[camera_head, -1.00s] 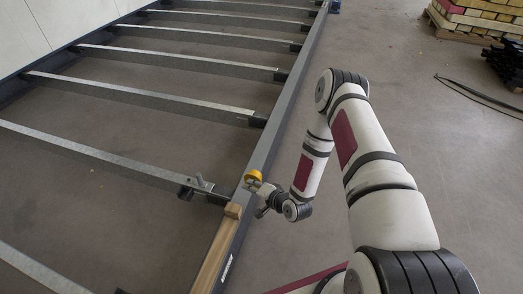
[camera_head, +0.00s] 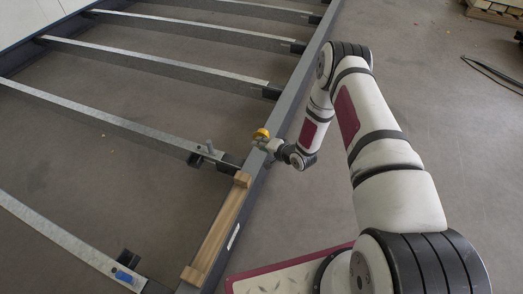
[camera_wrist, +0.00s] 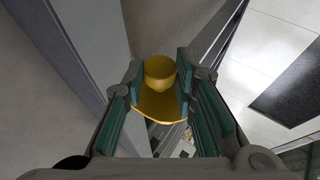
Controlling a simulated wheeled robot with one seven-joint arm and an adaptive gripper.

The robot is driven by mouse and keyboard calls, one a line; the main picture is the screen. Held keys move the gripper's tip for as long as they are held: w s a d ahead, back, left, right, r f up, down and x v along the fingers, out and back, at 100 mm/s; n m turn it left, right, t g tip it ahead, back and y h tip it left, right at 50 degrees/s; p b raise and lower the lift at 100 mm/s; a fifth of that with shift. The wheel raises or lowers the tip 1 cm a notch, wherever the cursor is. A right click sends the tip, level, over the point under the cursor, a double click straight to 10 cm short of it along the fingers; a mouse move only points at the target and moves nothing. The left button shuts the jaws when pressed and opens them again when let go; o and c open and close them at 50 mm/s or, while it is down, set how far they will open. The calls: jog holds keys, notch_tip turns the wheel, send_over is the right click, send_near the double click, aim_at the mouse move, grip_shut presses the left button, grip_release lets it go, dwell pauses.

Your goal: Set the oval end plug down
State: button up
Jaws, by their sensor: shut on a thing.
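The oval end plug (camera_head: 262,133) is yellow. My gripper (camera_head: 268,143) is shut on it, in the head view over or beside the long dark frame beam, past the far end of a wooden tray. In the wrist view the plug (camera_wrist: 160,72) sits between the green-padded fingers (camera_wrist: 160,88), with a round cup-like part and a wider flat yellow part nearer the camera. I cannot tell whether the plug touches the beam.
The wooden tray (camera_head: 218,230) with raised ends lies on the dark beam (camera_head: 290,108). Galvanised crossbars (camera_head: 150,58) run left from it, with open gaps over the floor. A grey upright peg (camera_head: 209,146) and a blue piece (camera_head: 124,276) sit on crossbars.

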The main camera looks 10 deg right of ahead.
jog(key=shift+w+d, duration=0.1)
jog(key=shift+w, duration=0.4)
jog(key=shift+w+d+f+b, duration=0.1)
jog(key=shift+w+f+b, duration=0.15)
jog(key=shift+f+b, duration=0.55)
jog(key=shift+w+d+f+b, duration=0.1)
jog(key=shift+w+f+b, duration=0.15)
jog(key=shift+f+b, duration=0.55)
jog(key=shift+f, duration=0.35)
jog(key=o, duration=1)
jog(key=shift+a, duration=0.1)
jog(key=shift+r, duration=0.1)
jog(key=shift+s+r+p, duration=0.1)
jog(key=shift+r+p, duration=0.05)
jog(key=shift+p, duration=0.15)
jog(key=p+v, duration=0.5)
jog(key=v, duration=0.7)
